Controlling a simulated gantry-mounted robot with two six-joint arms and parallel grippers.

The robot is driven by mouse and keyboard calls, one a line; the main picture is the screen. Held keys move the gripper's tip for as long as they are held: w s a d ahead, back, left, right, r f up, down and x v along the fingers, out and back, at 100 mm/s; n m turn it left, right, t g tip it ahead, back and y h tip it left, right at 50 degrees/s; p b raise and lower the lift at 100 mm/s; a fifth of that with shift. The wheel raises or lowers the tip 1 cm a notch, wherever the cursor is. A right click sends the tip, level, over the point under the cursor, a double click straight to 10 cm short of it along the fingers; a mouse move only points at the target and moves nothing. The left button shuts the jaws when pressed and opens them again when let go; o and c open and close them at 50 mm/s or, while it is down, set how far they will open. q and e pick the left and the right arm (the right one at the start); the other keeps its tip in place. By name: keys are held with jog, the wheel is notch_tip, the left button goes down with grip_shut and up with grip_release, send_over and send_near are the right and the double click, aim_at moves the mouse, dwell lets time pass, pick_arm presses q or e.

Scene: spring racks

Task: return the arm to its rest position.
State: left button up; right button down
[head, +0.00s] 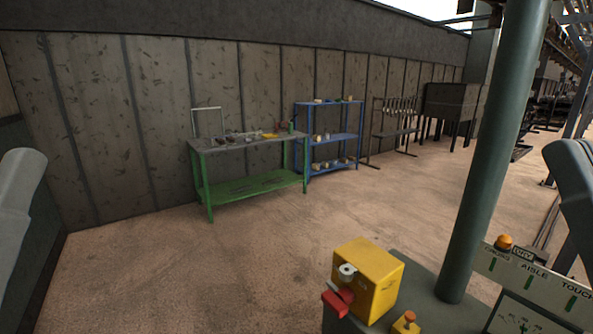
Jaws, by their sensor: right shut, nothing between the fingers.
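Part of my right arm (572,190) shows as a dark grey-green link at the right edge. Part of my left arm (18,190) shows as a paler grey link at the left edge. Both links are cut off by the picture's sides. I can make out no fingers of either gripper, and no held object shows.
A yellow box (378,275) with a red lever stands at the front beside a green post (490,170) and a lettered panel (530,278). A green bench (255,185), a blue shelf (330,138) and a rack (395,132) line the wall. The floor between is clear.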

notch_tip(320, 180, up, 38)
jog(key=p, duration=3.8)
jog(key=shift+w+y, duration=0.25)
jog(key=shift+y, duration=0.05)
jog(key=shift+a+f, duration=0.1)
